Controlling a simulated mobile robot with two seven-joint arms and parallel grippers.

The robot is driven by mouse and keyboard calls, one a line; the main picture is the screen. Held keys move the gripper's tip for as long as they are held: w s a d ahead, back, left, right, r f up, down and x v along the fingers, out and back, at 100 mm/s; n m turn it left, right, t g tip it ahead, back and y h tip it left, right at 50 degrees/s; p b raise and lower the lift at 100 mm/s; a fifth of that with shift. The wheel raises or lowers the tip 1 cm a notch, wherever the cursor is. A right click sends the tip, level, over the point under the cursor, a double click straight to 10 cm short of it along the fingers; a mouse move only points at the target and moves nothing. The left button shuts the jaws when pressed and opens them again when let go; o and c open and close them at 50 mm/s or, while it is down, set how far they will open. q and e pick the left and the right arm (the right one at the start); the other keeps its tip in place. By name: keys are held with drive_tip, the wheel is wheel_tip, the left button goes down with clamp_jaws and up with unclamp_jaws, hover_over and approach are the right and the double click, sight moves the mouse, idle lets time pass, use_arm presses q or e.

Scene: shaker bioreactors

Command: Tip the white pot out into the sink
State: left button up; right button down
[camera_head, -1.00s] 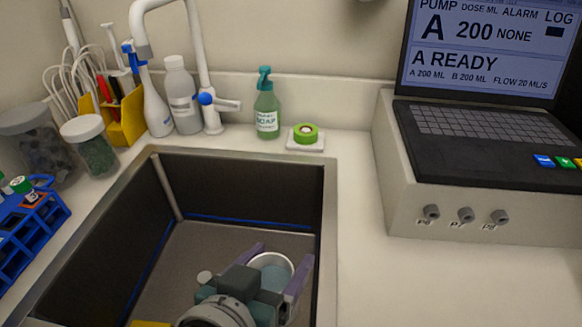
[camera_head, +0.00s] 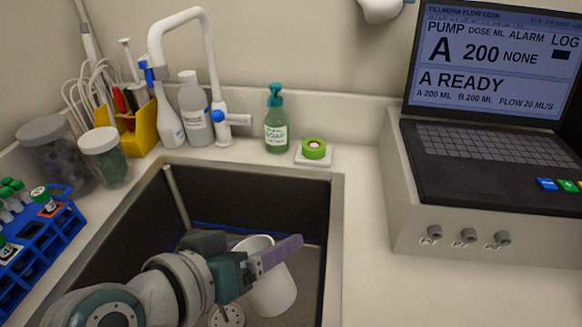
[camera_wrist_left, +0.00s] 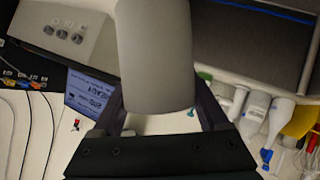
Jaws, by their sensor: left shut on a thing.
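The white pot (camera_head: 272,292) is inside the sink's outline in the head view, its rim toward the upper left and its body slanting to the lower right, so it looks tilted. My left gripper (camera_head: 272,254) is shut on the pot, with a purple finger along its near upper side. The pot's grey-shaded side (camera_wrist_left: 155,55) fills the space between the fingers in the left wrist view. Its contents are hidden, and no stream shows. The dark-walled sink (camera_head: 250,185) lies below, with a round drain (camera_head: 227,315). My right gripper is out of view.
A white faucet (camera_head: 215,80) stands behind the sink with bottles beside it. A blue tube rack (camera_head: 40,240) stands left, a pump console (camera_head: 480,215) right.

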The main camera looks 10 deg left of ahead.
use_arm(q)
drive_tip(key=shift+w+a+r+n+g+h+b, duration=0.25)
drive_tip(key=shift+a+n+g+h+b, duration=0.15)
drive_tip(key=shift+n+h+b, duration=0.25)
drive_tip(key=shift+f+n+g+h+b, duration=0.3)
drive_tip(key=shift+f+n+h+b, duration=0.4)
drive_tip(key=shift+b, duration=1.15)
drive_tip(key=shift+n+h+b, duration=0.45)
drive_tip(key=shift+b, duration=0.35)
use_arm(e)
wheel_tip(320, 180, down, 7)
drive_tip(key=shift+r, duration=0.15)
use_arm(q)
drive_tip(key=shift+a+f+b, duration=0.1)
drive_tip(key=shift+f+b, duration=0.1)
drive_tip(key=shift+b, duration=0.3)
drive_tip(key=shift+w+n+g+h+b, duration=0.1)
drive_tip(key=shift+n+g+h+b, duration=0.3)
drive_tip(key=shift+n+h+b, duration=0.3)
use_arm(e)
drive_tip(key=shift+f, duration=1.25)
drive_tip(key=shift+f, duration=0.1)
use_arm(q)
drive_tip(key=shift+a+f+n+h+b, duration=0.2)
drive_tip(key=shift+n+h+b, duration=0.3)
drive_tip(key=shift+b, duration=0.85)
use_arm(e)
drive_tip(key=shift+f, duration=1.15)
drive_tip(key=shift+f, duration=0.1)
